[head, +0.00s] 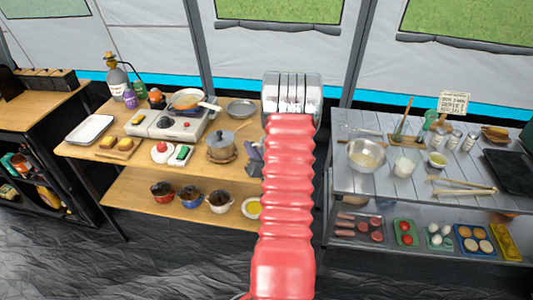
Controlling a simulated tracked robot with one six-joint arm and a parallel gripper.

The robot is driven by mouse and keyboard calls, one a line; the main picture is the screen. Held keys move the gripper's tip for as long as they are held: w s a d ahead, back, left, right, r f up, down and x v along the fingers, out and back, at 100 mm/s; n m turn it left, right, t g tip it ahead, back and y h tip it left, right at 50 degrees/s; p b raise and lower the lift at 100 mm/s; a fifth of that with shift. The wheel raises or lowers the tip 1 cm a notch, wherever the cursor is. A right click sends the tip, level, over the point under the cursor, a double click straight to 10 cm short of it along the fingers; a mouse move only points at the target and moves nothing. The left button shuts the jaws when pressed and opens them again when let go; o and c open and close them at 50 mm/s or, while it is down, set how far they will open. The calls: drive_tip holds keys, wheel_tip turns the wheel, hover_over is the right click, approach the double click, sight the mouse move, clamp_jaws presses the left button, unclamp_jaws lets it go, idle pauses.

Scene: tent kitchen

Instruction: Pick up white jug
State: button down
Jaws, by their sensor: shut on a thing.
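My gripper (292,92) is at the end of my red arm, in the upper middle of the head view. It is raised in front of the tent wall, between the two tables. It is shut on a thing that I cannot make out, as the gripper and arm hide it. A small white vessel (405,167) stands upright on the grey right table (348,185), to the right of a metal bowl. It is too small to tell whether it is the white jug. My gripper is apart from it.
The wooden left table (85,150) holds a stove (172,124) with a pan, a pot (221,147) and a white tray (90,128). The metal bowl (367,155) and bottles crowd the right table. A gap lies between the tables, partly covered by my arm.

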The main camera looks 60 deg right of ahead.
drive_tip(key=shift+r, duration=0.35)
idle(0.3)
drive_tip(key=shift+r, duration=4.65)
